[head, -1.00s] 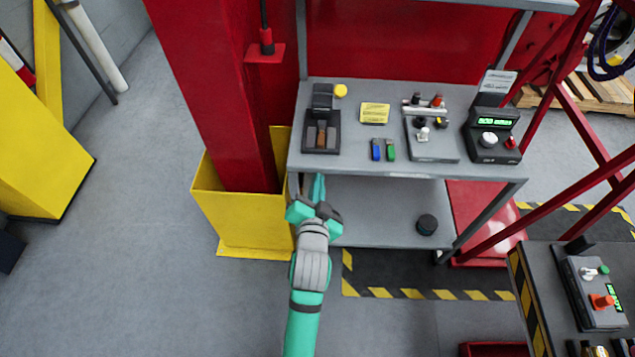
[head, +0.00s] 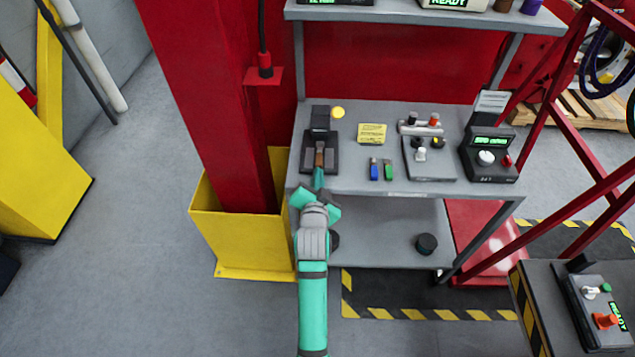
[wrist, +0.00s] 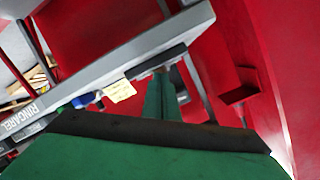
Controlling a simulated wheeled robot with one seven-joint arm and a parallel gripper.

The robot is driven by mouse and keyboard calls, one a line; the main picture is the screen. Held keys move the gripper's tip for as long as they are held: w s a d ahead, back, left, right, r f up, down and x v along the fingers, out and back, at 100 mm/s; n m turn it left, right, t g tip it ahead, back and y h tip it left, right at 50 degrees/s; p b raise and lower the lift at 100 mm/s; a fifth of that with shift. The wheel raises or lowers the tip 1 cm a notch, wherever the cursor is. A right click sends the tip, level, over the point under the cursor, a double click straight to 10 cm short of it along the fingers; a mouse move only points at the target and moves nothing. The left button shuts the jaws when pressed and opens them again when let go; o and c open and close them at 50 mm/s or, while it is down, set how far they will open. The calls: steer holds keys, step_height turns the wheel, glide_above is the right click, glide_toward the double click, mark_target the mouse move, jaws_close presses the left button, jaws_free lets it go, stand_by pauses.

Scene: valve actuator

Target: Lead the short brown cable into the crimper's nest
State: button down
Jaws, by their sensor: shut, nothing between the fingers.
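The black crimper (head: 321,118) stands at the left of the grey bench, with a yellow knob (head: 338,112) beside its head. A short brown strip (head: 320,155), which looks like the brown cable, lies in the middle of its dark base between grey sides. I cannot tell whether it is seated in the nest. My gripper (head: 319,180) is shut and empty, its fingertips at the base's front edge, close to the strip's near end. Contact is unclear. In the wrist view the green fingers (wrist: 160,95) point toward the dark base (wrist: 157,63); the cable is not clear there.
A blue connector (head: 374,169) and a green one (head: 388,170) lie right of the crimper, below a yellow note (head: 372,133). A grey fixture (head: 428,160) and a display box (head: 489,152) stand farther right. A red column (head: 210,110) rises at left.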

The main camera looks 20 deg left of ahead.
steer(key=shift+w+a+f, duration=0.1)
steer(key=shift+w+a, duration=0.05)
steer(key=shift+w, duration=0.35)
steer(key=shift+w, duration=0.15)
stand_by(0.3)
steer(key=v, duration=1.3)
steer(key=shift+s, duration=0.3)
steer(key=s+d+f+n+h, duration=0.1)
steer(key=s+d+f, duration=0.25)
steer(key=s, duration=0.45)
steer(key=s+d+f+h, duration=0.1)
steer(key=s+d+f, duration=0.2)
steer(key=s+d, duration=0.35)
steer(key=s+d+f+n+h, duration=0.1)
steer(key=s+d+f, duration=0.15)
steer(key=s, duration=0.75)
steer(key=s+d+r+n+h, duration=0.1)
steer(key=s+d+r, duration=0.1)
steer(key=s, duration=0.6)
steer(key=shift+s+d+r+n+t, duration=0.2)
steer(key=shift+s+d+n+t, duration=0.2)
steer(key=shift+d, duration=0.5)
